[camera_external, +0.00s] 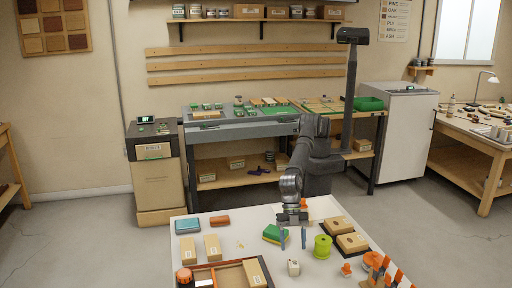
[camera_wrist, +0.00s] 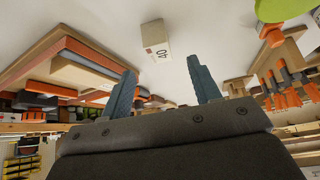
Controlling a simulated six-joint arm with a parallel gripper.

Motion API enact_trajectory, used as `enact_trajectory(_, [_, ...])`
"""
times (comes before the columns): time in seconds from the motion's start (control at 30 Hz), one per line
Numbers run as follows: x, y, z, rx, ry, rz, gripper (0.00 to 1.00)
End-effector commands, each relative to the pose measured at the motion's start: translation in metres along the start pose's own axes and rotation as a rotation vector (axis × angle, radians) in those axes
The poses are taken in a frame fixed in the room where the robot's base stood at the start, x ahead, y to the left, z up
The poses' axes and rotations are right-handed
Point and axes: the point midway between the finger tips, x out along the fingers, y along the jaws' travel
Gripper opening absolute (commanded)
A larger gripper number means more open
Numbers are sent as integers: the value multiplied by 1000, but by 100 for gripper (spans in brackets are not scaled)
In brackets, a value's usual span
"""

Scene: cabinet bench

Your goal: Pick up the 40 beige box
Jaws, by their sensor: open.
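The 40 beige box (camera_external: 293,268) is a small pale block standing on the white table near its front middle. In the wrist view the box (camera_wrist: 155,40) shows a "40" and a small red mark on one face. My gripper (camera_external: 293,240) is above the table, with its two fingers apart and nothing between them. In the wrist view the gripper (camera_wrist: 162,70) has its fingertips on either side of the box's line, and the box lies beyond them, not between them.
A lime green cylinder (camera_external: 322,248) stands to the box's right, and a green-yellow block (camera_external: 274,234) lies behind it. A divided tray (camera_external: 212,267) is to the left, with beige boxes (camera_external: 212,247) nearby. Orange clamp-like pieces (camera_external: 378,266) are at the right.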

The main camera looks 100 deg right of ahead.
Motion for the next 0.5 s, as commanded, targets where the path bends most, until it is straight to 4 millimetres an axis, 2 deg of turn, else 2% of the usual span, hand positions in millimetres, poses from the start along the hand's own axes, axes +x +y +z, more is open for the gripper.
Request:
enact_trajectory(0.37, [20, 1, 0, -2, 0, 0, 57])
enact_trajectory(0.5, [34, 2, -1, -2, 0, 1, 57])
